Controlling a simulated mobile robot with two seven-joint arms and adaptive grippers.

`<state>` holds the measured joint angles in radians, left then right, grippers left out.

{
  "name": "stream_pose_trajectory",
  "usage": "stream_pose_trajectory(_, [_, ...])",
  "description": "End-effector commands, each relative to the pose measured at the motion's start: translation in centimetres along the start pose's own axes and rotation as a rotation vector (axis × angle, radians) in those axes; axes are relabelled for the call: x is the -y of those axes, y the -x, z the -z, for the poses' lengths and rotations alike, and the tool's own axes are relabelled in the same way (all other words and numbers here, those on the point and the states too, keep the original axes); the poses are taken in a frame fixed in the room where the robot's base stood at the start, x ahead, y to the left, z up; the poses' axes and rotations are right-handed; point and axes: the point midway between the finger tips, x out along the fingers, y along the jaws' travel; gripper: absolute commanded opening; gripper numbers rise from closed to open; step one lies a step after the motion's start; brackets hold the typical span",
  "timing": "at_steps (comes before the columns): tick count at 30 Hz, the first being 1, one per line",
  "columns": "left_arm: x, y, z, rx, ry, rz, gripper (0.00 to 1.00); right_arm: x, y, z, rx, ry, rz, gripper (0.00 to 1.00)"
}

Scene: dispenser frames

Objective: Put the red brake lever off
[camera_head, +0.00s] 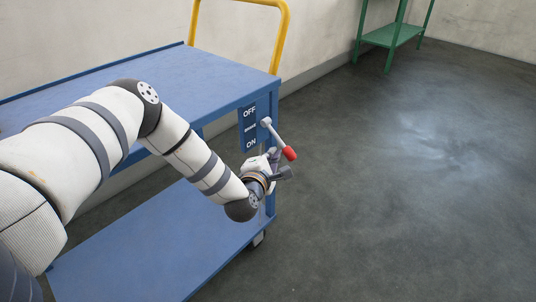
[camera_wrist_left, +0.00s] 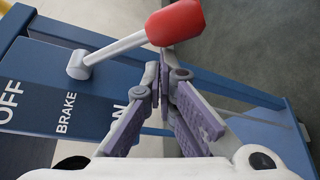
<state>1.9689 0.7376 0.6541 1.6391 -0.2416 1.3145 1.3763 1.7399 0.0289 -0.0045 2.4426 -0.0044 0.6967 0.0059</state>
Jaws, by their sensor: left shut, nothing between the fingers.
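The brake lever is a light grey rod (camera_head: 277,136) with a red knob (camera_head: 290,153), pivoted on the end of the blue cart. It slants down and right, its knob about level with ON. The blue label plate (camera_head: 249,129) reads OFF at the top, BRAKE in the middle, ON at the bottom. My left gripper (camera_head: 284,173) is shut and empty just below the red knob. In the left wrist view, the closed fingers (camera_wrist_left: 163,80) lie close to the knob (camera_wrist_left: 176,22); I cannot tell whether they touch it. My right gripper is out of view.
The blue cart top (camera_head: 190,75) and lower shelf (camera_head: 150,245) are bare where visible. A yellow handle (camera_head: 284,35) rises at its far end. A green rack (camera_head: 392,35) stands at the back. The floor on the right is clear.

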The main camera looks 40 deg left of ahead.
Motion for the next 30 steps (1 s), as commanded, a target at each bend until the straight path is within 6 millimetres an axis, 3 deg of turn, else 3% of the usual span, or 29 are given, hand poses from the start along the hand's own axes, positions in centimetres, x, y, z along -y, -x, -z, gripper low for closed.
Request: stream_pose_trajectory(30, [-0.6, 0.7, -1.4, 0.001, 0.166, 0.083, 0.0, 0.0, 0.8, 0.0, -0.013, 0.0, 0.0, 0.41])
